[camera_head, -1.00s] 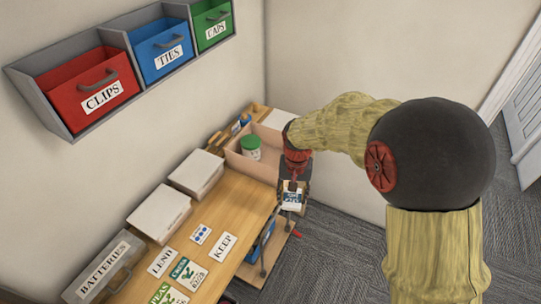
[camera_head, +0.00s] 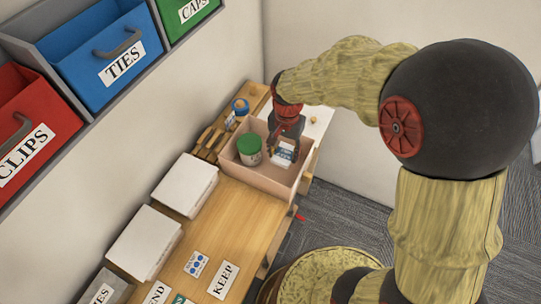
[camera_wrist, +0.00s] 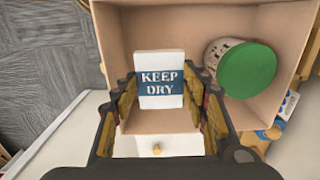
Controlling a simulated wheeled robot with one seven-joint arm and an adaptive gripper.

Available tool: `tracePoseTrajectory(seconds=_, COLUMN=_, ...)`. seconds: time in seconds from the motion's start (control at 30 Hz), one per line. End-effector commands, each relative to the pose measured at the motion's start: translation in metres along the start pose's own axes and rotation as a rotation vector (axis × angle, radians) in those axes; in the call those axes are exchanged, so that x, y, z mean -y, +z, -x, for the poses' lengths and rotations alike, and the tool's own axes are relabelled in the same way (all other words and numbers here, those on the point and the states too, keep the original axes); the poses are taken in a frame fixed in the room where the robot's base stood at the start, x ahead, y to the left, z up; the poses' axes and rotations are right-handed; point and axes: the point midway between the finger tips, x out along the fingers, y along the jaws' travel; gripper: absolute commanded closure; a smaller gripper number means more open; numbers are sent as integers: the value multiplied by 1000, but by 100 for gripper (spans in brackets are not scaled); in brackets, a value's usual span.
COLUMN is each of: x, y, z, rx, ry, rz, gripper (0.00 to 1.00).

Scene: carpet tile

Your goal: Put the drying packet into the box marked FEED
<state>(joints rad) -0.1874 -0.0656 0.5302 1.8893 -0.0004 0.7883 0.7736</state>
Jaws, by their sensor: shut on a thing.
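The drying packet (camera_head: 284,152) is a white packet with a blue band; in the wrist view its band reads KEEP DRY (camera_wrist: 160,60). My gripper (camera_head: 283,147) is shut on it, with one finger on each side in the wrist view (camera_wrist: 162,88). The packet is upright, within the outline of an open pinkish-tan box (camera_head: 252,180) at the table's far end. The wrist view shows that box's inside (camera_wrist: 205,22) behind the packet. I cannot tell whether the packet touches the floor of the box. No FEED mark shows on the visible sides.
A green-lidded jar (camera_head: 249,149) stands in the same box, left of the packet. Two white boxes (camera_head: 185,185) and a KEEP label (camera_head: 223,279) are nearer on the table. Wall bins marked CLIPS (camera_head: 28,140) and TIES (camera_head: 110,55) hang at left.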

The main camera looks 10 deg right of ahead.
Motion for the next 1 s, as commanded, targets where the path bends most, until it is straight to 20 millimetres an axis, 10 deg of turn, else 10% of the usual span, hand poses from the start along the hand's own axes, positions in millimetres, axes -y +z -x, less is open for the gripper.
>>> tracePoseTrajectory(seconds=0.7, x=0, y=0, z=-94, rx=1, ry=1, rz=1, gripper=80)
tracePoseTrajectory(seconds=1.0, x=0, y=0, z=-97, rx=0, ry=0, rz=1, gripper=80)
